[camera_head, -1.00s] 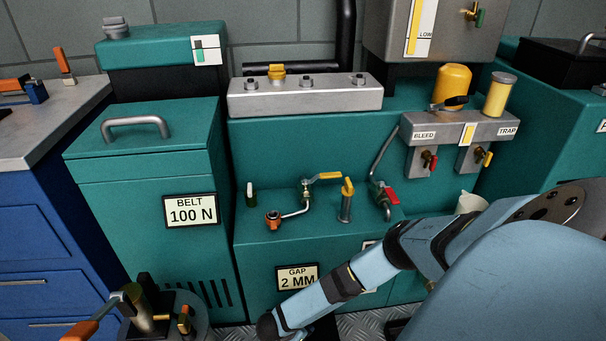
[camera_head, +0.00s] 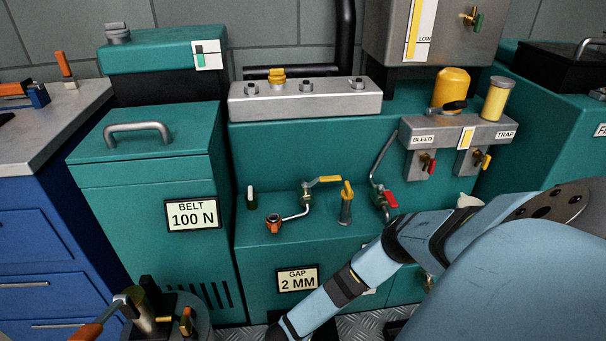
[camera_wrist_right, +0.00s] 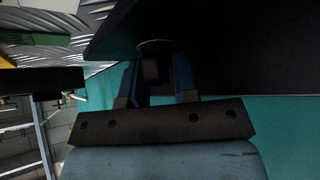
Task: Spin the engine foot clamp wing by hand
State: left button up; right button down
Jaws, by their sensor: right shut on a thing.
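My right arm reaches down across the head view from the right, and its hand is out of that picture below the bottom edge. In the right wrist view my right gripper (camera_wrist_right: 157,82) has its two blue fingers shut on a small dark piece (camera_wrist_right: 151,70), which looks like the clamp wing. It sits just under a round grey boss (camera_wrist_right: 154,46) at the underside of a black plate (camera_wrist_right: 240,45). Shadow and the fingers hide most of the wing, so its exact angle cannot be told. My left gripper is not in view.
The teal engine housing (camera_head: 256,258) with the "GAP 2 MM" label (camera_head: 297,279) stands behind my arm. A teal belt box (camera_head: 140,215) is at left, beside a blue cabinet (camera_head: 40,250). A round fixture with an orange-handled tool (camera_head: 88,331) is at bottom left. Treadplate floor (camera_head: 370,325) shows below.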

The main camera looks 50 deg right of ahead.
jog(key=shift+a+r+n+t+p, duration=0.1)
jog(key=shift+r+n+t+p, duration=0.1)
jog(key=shift+n+t+p, duration=0.35)
jog(key=shift+f+n+t+y, duration=0.2)
jog(key=shift+n+t+y, duration=0.15)
jog(key=shift+n, duration=0.4)
jog(key=shift+w, duration=0.1)
jog(key=shift+a+r+n+t, duration=0.1)
jog(key=shift+n+t, duration=0.3)
jog(key=shift+n, duration=0.3)
jog(key=shift+n+t+y, duration=0.45)
jog(key=shift+n+t, duration=0.05)
jog(key=shift+n, duration=0.2)
jog(key=c, duration=1.1)
grip_release()
